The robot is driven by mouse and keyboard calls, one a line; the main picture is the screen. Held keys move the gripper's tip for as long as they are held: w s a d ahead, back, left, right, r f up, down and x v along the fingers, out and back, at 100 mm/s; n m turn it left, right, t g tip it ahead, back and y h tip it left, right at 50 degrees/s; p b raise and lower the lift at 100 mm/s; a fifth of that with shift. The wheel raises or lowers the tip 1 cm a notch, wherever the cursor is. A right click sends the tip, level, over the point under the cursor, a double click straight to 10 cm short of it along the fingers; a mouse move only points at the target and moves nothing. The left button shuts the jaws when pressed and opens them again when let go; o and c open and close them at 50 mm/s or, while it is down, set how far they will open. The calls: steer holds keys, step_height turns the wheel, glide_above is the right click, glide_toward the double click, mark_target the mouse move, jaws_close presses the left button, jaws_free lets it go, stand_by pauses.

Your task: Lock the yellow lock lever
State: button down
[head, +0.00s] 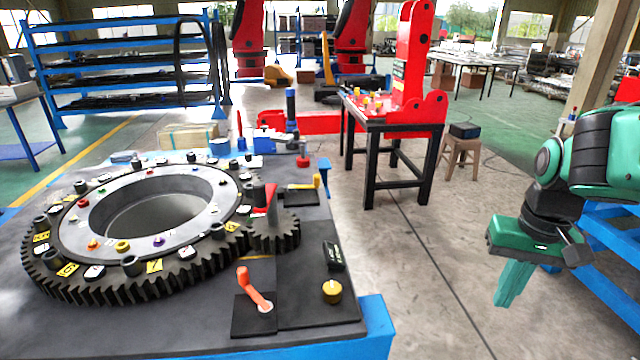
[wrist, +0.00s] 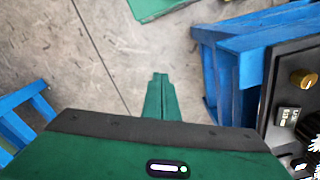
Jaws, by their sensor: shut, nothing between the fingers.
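The yellow lock lever (head: 317,181) sits at the far right corner of the black table top, beside the small dark gear. Its handle stands upright at the end of a flat arm. My gripper (head: 502,303) hangs over open floor to the right of the table, well apart from the lever, fingers pointing down. In the wrist view the fingers (wrist: 160,78) are together and empty. The lever cannot be made out in the wrist view.
An orange-red lever (head: 255,289) and a yellow knob (head: 332,291) are at the table's near right; the knob also shows in the wrist view (wrist: 304,78). A large toothed ring (head: 75,286) fills the left. A red crane stand (head: 408,80) is behind. Floor between table and gripper is clear.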

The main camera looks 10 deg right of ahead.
steer(key=w+a+f+t+y, duration=0.25)
steer(key=w+a, duration=0.25)
steer(key=w, duration=0.9)
steer(key=w+a+f+t+y, duration=0.2)
steer(key=w+a+t+y, duration=0.15)
steer(key=w, duration=1.05)
steer(key=w+a+f+t+y, duration=0.25)
steer(key=w+a, duration=0.35)
steer(key=w, duration=0.8)
steer(key=w+d+r+m+t+y, duration=0.2)
steer(key=w+d+r+m+t, duration=0.1)
steer(key=w+m+t, duration=0.2)
steer(key=shift+w+t, duration=0.35)
steer(key=shift+w, duration=0.8)
steer(key=shift+d, duration=0.1)
steer(key=w+a, duration=0.4)
steer(key=a, duration=0.4)
steer(key=shift+w, duration=0.4)
